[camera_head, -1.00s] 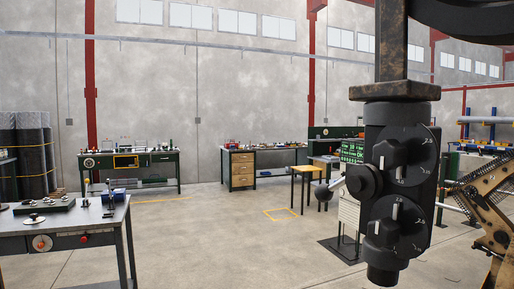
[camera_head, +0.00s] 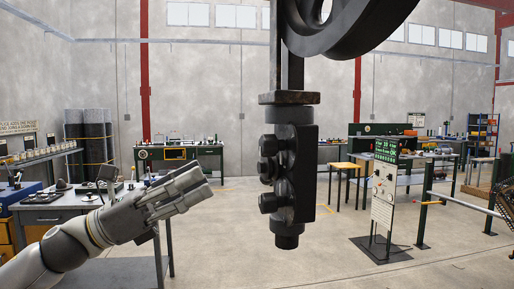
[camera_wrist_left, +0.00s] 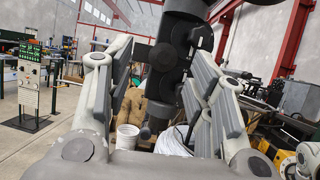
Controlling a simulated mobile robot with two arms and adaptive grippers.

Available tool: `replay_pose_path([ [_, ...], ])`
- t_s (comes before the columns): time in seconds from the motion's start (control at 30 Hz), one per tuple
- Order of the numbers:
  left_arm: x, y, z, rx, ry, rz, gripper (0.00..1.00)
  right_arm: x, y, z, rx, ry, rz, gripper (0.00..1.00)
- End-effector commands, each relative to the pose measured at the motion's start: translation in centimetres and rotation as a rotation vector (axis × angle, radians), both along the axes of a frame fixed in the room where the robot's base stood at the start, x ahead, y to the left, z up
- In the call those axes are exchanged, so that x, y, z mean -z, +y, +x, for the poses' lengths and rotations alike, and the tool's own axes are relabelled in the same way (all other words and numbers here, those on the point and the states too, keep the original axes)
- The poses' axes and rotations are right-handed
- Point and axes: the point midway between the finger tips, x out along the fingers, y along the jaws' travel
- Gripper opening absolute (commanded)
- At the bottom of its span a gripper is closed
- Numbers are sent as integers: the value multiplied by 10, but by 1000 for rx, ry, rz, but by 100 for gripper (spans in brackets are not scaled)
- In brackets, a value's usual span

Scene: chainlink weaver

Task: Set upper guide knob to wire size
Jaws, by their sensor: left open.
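The black guide head (camera_head: 300,180) hangs from a rusty flange at the middle of the head view, seen nearly from the side. Its upper guide knob (camera_head: 270,144) and lower knob (camera_head: 268,203) stick out to the left, with a round hub (camera_head: 265,170) between them. The dial markings cannot be read from here. My left gripper (camera_head: 204,183) is open and empty, left of the guide head and apart from it, its fingers pointing towards the knobs. In the left wrist view the dark guide head (camera_wrist_left: 165,82) shows between and beyond the spread fingers. My right gripper is out of view.
A large black wheel (camera_head: 340,22) is above the guide head. A grey workbench (camera_head: 50,214) stands behind my left arm. A control panel with a green screen (camera_head: 385,190) stands to the right. Open floor lies beyond the guide head.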

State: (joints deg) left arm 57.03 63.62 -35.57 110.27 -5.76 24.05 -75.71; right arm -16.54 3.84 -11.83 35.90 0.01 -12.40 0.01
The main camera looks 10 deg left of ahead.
Motion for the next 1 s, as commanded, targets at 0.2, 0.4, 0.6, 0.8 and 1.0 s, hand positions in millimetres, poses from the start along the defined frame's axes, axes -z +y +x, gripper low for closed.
replay_pose_path([
  [0.2,-21,-20,-44,21,-164,113,49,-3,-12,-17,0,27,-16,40],
  [0.4,-36,-44,-38,25,-170,115,49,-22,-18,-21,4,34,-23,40],
  [0.6,-51,-78,-25,25,-168,113,49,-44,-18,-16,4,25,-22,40],
  [0.8,-59,-102,-16,22,-166,112,49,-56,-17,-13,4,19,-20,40],
  [1.0,-60,-111,-12,20,-165,113,49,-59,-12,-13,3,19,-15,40],
])
